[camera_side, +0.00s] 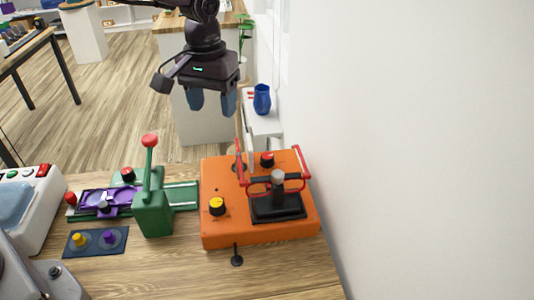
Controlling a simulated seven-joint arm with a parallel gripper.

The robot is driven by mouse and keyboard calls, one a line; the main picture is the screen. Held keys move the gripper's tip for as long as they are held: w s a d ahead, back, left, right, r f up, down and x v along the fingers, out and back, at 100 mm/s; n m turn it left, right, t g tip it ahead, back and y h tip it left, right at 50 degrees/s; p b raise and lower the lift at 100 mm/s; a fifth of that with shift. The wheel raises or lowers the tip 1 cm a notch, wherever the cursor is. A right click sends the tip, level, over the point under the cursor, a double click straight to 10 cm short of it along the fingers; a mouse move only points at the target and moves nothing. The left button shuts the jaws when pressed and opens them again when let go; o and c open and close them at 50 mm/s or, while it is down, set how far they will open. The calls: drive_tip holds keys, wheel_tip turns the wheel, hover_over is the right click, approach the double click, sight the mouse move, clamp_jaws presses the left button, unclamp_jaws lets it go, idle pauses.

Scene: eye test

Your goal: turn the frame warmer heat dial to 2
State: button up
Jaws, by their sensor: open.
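An orange box-shaped device (228,232), which looks like the frame warmer, stands on the wooden bench. It has a yellow-topped black dial (217,206) at its front left and a red-topped black dial (267,159) at its back. Which is the heat dial, and any numbers around them, are too small to tell. My gripper (212,106) is open and empty, fingers pointing down. It hangs in the air above and behind the box, touching nothing.
A green lever stand (153,211) with a red knob stands close left of the orange box. A dark pad (95,241) with a yellow and a purple knob lies farther left. A white wall (420,150) rises close on the right. A blue vase (262,99) stands behind.

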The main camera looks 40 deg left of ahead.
sight(267, 156)
drive_tip(key=w+d+f+n, duration=0.45)
drive_tip(key=w+n, duration=0.35)
drive_tip(key=w, duration=0.2)
drive_tip(key=f, duration=1.3)
drive_tip(key=shift+w+f, duration=0.2)
drive_tip(key=shift+w, duration=0.15)
drive_tip(key=c, duration=0.9)
